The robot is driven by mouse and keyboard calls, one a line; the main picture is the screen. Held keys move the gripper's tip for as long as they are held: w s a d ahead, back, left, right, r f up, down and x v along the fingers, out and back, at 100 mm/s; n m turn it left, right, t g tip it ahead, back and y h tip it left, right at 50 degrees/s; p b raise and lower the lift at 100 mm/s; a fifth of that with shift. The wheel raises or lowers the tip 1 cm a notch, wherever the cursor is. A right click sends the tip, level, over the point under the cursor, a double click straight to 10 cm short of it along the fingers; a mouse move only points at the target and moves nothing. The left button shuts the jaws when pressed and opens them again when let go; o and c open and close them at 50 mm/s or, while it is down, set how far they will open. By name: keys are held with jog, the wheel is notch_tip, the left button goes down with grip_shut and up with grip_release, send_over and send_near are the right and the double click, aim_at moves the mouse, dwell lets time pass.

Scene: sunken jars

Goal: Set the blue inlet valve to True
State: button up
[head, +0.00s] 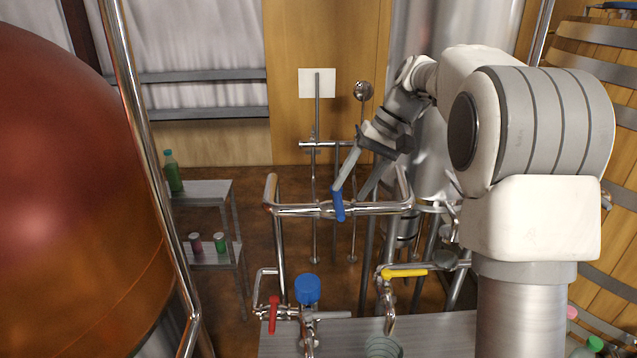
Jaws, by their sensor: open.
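A blue valve handle (338,204) sits on the horizontal steel pipe (295,210) in the middle of the head view. The handle stands nearly upright in the picture, across the pipe. My gripper (349,192) reaches down from the upper right with its fingers spread. One fingertip is at the upper end of the blue handle; I cannot tell whether it touches. The other finger ends to the right of the handle, near the pipe. Nothing is held between the fingers.
Below are a blue round cap (307,289), a red handle (274,314) and a yellow handle (404,272) on other pipes. A copper tank (75,200) fills the left. A shelf (205,190) holds a green bottle (173,172). Steel pipes stand close around my gripper.

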aim_at(342, 204)
jog(key=b+x, duration=0.2)
jog(key=x, duration=0.1)
jog(key=shift+a+f, duration=0.1)
jog(key=shift+b+x, duration=0.95)
jog(key=shift+x, duration=0.45)
grip_shut()
